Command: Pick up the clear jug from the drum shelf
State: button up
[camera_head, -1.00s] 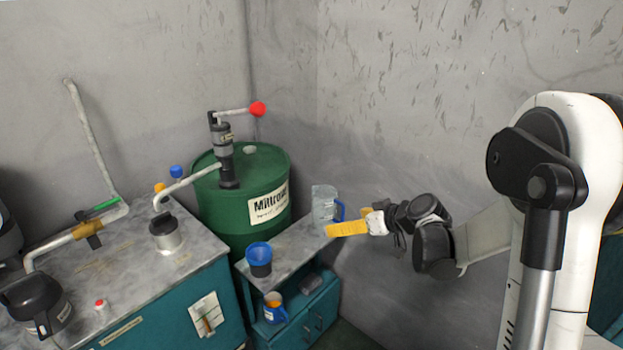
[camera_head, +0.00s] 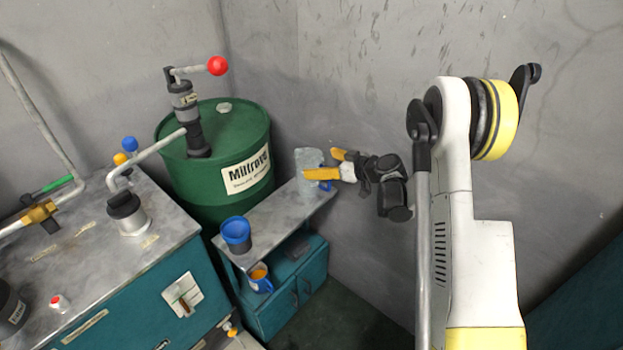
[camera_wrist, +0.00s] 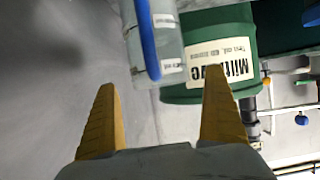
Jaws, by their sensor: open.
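The clear jug (camera_head: 308,163) with a blue handle stands on the grey shelf (camera_head: 290,213) beside the green drum, near its far right end. In the wrist view the jug (camera_wrist: 165,62) shows at the top, beyond the fingertips, with its blue handle facing me. My gripper (camera_head: 327,163) has yellow fingers and is open. In the head view its fingers overlap the jug and hide part of it. In the wrist view the space between the fingertips (camera_wrist: 163,90) is empty, and the jug is ahead of them, not gripped.
The green drum (camera_head: 222,130) with a hand pump (camera_head: 190,110) stands behind the shelf. A blue funnel-topped cup (camera_head: 236,235) is at the shelf's front, and a blue jug (camera_head: 259,280) sits lower. A grey-topped bench (camera_head: 85,255) is left. The wall is close on the right.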

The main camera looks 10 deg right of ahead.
aim_at(312, 161)
jog(key=b+x, duration=0.1)
jog(key=x, duration=0.3)
jog(key=shift+w+f+b, duration=0.15)
jog(key=shift+b, duration=0.2)
jog(key=shift+c, duration=1)
jog(key=c, duration=1.2)
jog(key=shift+o, duration=0.2)
